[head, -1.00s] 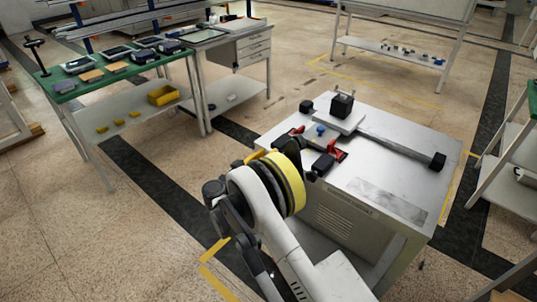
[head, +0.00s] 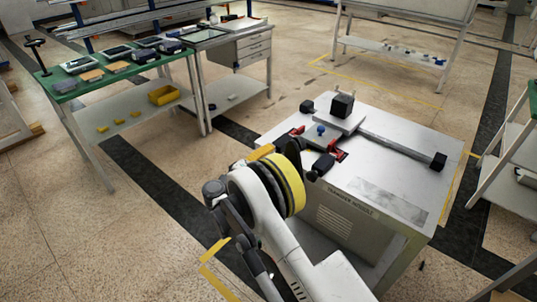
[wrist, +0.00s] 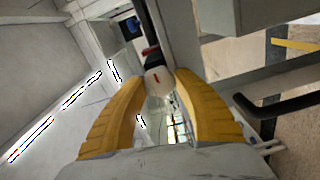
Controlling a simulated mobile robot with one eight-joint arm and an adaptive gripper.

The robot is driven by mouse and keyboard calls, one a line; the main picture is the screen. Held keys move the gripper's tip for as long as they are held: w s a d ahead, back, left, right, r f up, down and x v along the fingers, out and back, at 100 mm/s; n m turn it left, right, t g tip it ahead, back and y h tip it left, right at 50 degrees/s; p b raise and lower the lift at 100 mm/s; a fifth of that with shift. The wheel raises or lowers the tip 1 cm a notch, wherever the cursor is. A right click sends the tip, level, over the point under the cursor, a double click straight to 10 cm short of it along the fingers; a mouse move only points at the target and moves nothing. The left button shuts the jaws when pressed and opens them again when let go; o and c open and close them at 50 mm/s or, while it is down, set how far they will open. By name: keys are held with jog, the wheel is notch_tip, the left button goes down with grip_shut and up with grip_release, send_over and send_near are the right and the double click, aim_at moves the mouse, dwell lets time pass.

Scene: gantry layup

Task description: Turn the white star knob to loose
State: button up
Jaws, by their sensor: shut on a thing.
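The white star knob (wrist: 158,82) shows in the wrist view between the two yellow fingers of my gripper (wrist: 160,88), with a short red mark on its face. The fingers are closed in on it from both sides. The knob's lower part and its mounting are partly hidden. In the head view, my arm hides the knob, and only a bit of yellow finger (head: 261,152) shows beside the left edge of the grey machine cabinet (head: 385,185).
On the cabinet top are a blue knob (head: 320,130), a red clamp part (head: 337,153), a black block (head: 343,105) and a long bar (head: 400,147). A green-topped bench (head: 110,78) stands at the left. A black bent handle (wrist: 275,108) is right of the fingers in the wrist view.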

jog(key=n, duration=0.4)
jog(key=shift+n, duration=0.3)
jog(key=n, duration=0.4)
jog(key=shift+n, duration=0.3)
jog(key=n, duration=0.4)
jog(key=shift+d+f, duration=0.1)
jog(key=shift+n, duration=2)
jog(key=o, duration=1.2)
